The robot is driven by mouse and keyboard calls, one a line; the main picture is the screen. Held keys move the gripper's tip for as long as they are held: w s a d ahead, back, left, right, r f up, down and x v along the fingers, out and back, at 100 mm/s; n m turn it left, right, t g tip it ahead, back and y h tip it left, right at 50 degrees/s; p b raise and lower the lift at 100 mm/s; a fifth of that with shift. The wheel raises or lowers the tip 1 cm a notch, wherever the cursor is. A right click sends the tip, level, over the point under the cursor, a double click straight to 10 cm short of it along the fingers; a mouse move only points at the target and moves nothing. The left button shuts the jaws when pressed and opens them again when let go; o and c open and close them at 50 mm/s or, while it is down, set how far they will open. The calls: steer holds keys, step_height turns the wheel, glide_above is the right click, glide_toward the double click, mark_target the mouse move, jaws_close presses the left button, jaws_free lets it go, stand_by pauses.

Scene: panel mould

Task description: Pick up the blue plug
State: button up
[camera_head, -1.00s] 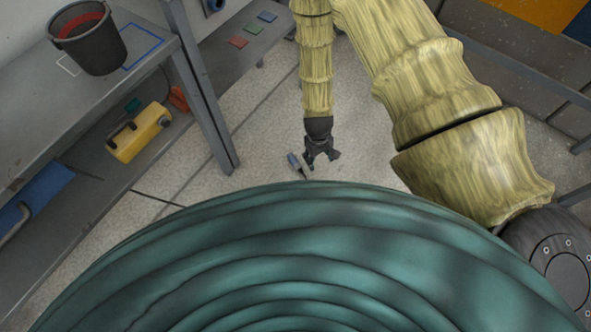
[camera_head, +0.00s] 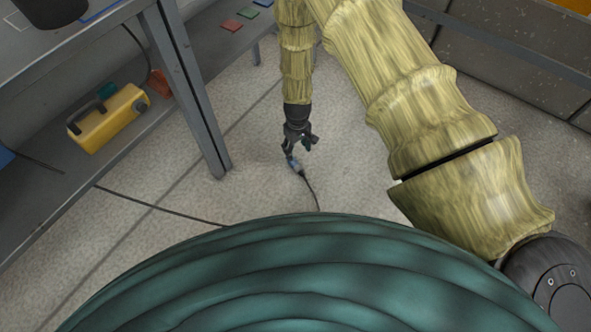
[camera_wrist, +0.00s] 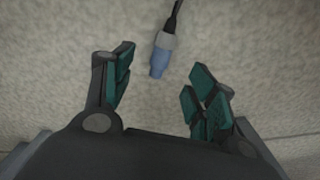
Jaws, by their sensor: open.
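The blue plug (camera_wrist: 160,62) lies on the pale floor, with a grey collar and a dark cable running from its back end. In the wrist view it is just beyond my fingertips and between their lines, its blue end toward my gripper (camera_wrist: 162,75). The fingers are open and nothing is between them. In the head view the blue plug (camera_head: 294,165) lies close below my gripper (camera_head: 298,149), its cable running down behind my green covered body. I cannot tell from these views how high my fingertips are above the floor.
A grey workbench (camera_head: 185,90) stands at the left, one leg on the floor near my gripper. Its lower shelf holds a yellow case (camera_head: 108,118). A dark bucket (camera_head: 50,8) is on top. A cable (camera_head: 160,207) crosses the floor. Floor right of my gripper is clear.

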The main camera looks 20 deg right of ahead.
mark_target(296, 164)
step_height(296, 164, down, 6)
steer(key=shift+r+b, duration=0.1)
steer(key=shift+b, duration=1.1)
steer(key=shift+a+f+b, duration=0.15)
steer(key=shift+f+b, duration=0.8)
steer(key=shift+f, duration=0.35)
steer(key=shift+a+f+b, duration=0.1)
steer(key=shift+f+b, duration=0.8)
steer(key=shift+f, duration=0.35)
steer(key=c, duration=1.3)
steer(key=shift+o, duration=0.2)
steer(key=shift+r, duration=0.2)
